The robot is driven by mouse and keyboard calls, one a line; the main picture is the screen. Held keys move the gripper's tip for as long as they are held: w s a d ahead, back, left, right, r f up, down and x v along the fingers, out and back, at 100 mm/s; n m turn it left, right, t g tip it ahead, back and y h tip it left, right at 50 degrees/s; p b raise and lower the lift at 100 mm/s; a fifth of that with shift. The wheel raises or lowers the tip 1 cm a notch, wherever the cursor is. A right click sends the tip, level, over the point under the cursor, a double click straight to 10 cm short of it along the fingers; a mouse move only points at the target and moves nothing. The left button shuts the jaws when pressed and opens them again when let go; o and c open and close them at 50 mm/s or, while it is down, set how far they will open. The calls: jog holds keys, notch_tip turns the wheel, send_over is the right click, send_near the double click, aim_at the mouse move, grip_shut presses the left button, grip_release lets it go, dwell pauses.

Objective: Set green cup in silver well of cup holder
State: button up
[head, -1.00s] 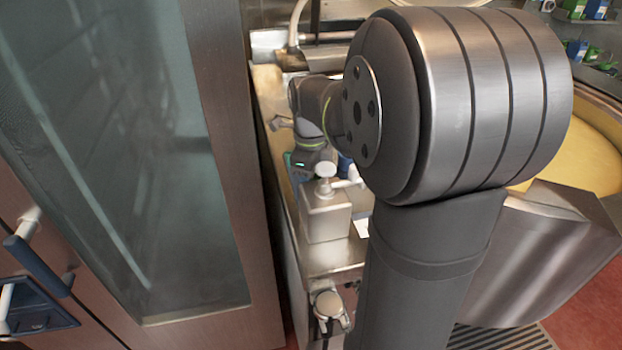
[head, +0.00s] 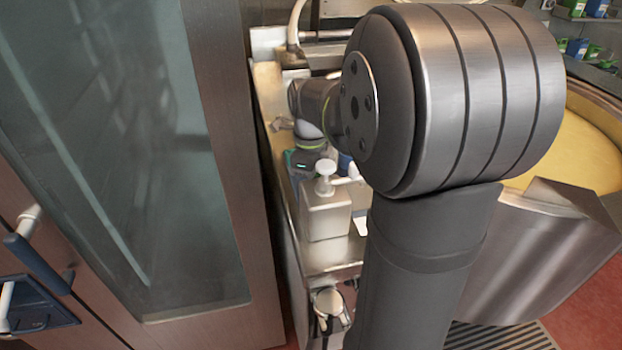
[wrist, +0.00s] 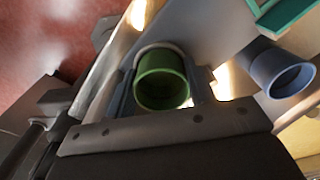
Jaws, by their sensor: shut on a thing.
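In the wrist view the green cup (wrist: 162,82) sits between the two fingers of my gripper (wrist: 163,97), its open mouth facing the camera. My gripper is shut on it. A pale grey rounded edge shows just behind the cup's far rim; I cannot tell whether it is the silver well or whether the cup is in it. A blue-grey cup (wrist: 283,76) is to the right, apart from my gripper. In the head view my arm hides most of the work area, and neither the green cup nor the fingertips can be made out.
A white pump bottle (head: 325,208) stands on the narrow metal counter (head: 335,256). A tall glass-fronted cabinet (head: 110,150) is close on the left. A kettle with yellow contents (head: 570,150) is on the right. A teal-edged thing (wrist: 285,15) shows at the wrist view's upper right.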

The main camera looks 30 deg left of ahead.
jog(key=shift+f, duration=0.15)
jog(key=o, duration=1.2)
jog(key=shift+r, duration=3.5)
